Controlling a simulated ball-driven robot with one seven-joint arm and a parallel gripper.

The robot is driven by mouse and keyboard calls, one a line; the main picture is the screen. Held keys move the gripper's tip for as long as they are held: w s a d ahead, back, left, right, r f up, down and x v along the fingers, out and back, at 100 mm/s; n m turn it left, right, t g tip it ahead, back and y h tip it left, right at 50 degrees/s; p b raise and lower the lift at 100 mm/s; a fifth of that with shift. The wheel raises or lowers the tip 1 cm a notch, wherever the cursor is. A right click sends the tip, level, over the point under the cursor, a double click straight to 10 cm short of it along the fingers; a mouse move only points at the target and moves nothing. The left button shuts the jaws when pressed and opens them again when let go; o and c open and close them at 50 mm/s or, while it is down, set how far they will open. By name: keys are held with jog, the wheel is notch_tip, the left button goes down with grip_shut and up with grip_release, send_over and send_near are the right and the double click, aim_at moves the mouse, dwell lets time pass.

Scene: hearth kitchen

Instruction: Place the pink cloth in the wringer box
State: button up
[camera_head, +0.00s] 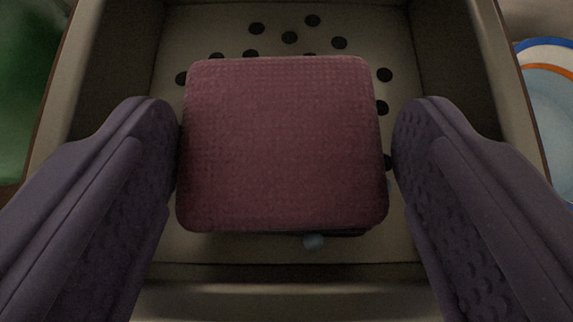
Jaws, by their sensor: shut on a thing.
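The pink cloth (283,142) is a folded, square pad with a waffle texture, in the middle of the view. My gripper (285,140) is shut on it, one dark purple finger at its left side and one at its right. The cloth is over the inside of the wringer box (215,28), a beige box with dark round holes in its floor. I cannot tell whether the cloth touches the floor.
The box's walls stand close outside both fingers, with the near wall (280,272) at the bottom. A green thing (25,90) is outside at the left. A pale blue round vessel with blue and orange rims (550,90) is outside at the right.

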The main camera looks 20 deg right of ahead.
jog(key=shift+r, duration=0.15)
jog(key=shift+f, duration=0.2)
jog(key=o, duration=1.2)
jog(key=shift+o, duration=0.2)
jog(key=shift+r, duration=0.1)
jog(key=shift+s+a+r, duration=0.1)
jog(key=shift+r, duration=0.1)
jog(key=p+v, duration=0.3)
jog(key=v, duration=0.8)
jog(key=shift+s+r+p, duration=0.2)
jog(key=shift+s+p, duration=0.1)
jog(key=shift+p, duration=0.05)
